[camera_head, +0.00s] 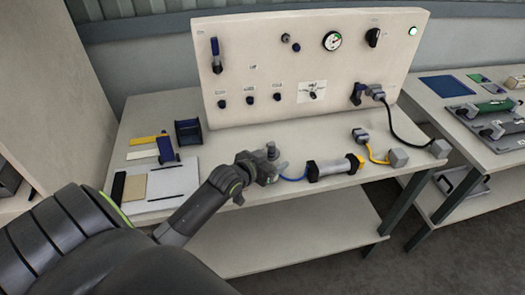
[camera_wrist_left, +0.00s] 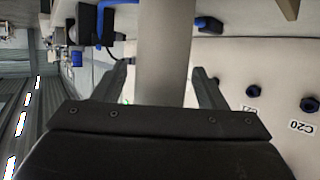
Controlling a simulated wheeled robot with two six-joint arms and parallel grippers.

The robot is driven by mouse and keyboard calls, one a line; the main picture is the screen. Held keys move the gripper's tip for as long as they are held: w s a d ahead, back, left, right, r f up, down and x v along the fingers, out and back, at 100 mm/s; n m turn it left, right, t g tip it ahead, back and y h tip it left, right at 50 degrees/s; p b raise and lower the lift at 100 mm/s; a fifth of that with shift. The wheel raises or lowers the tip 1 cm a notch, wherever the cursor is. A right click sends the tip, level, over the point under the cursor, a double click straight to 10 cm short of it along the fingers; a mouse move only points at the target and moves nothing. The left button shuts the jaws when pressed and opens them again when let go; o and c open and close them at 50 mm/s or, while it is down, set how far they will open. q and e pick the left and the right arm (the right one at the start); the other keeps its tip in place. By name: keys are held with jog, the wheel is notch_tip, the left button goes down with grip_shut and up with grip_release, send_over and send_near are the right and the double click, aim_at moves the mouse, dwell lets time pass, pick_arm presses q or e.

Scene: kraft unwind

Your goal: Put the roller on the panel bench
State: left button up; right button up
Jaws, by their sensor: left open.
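I cannot tell for sure which thing is the roller. My right gripper is in neither view.
An upright panel (camera_head: 310,60) with knobs and a gauge stands along the bench's back. A white board (camera_head: 170,185) lies left. Another bench (camera_head: 455,95) stands at right.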

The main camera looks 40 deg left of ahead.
pick_arm(q)
jog(key=v, duration=1.2)
jog(key=shift+b, duration=0.45)
jog(key=s+d+f+n+g+y, duration=0.1)
jog(key=s+d+f+g, duration=0.1)
jog(key=s+f+g, duration=0.6)
jog(key=s+d+f+g+y, duration=0.2)
jog(key=s+f, duration=0.2)
jog(key=s, duration=0.7)
notch_tip(320, 180, down, 26)
jog(key=a+g+b, duration=0.1)
jog(key=a+b, duration=0.1)
jog(key=s+d+f+g+h, duration=0.1)
jog(key=s+f, duration=1.4)
jog(key=f, duration=0.1)
jog(key=shift+s+d+b, duration=0.25)
jog(key=shift+b, duration=0.1)
